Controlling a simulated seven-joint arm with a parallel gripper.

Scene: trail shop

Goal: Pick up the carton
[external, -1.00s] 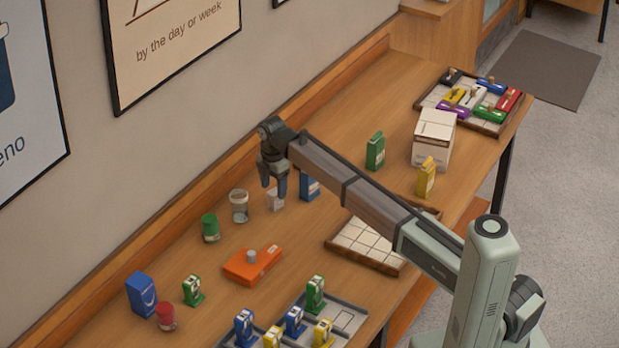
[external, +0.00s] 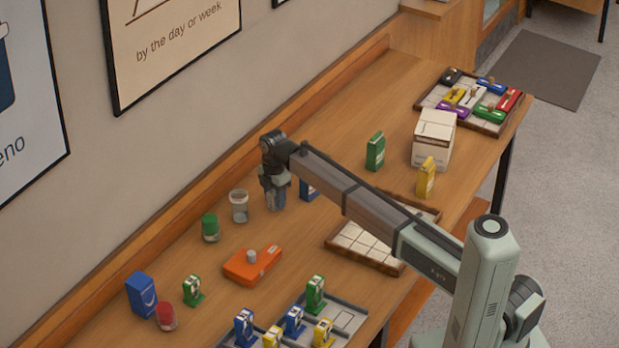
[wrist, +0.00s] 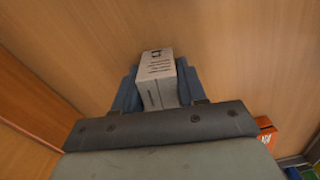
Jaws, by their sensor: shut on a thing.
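A small white carton with dark print (wrist: 157,82) sits between the two fingers of my gripper (wrist: 156,92) in the wrist view. The fingers are shut on its sides. In the external view my gripper (external: 275,196) points down at the table near the wall side, and its fingers hide the carton almost wholly. I cannot tell whether the carton touches the table. A larger white box (external: 433,140) stands far off at the back right, near the tray of coloured items.
A green-lidded jar (external: 210,228) and an orange case (external: 251,265) are nearer. A tiled tray (external: 365,250) lies under my forearm.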

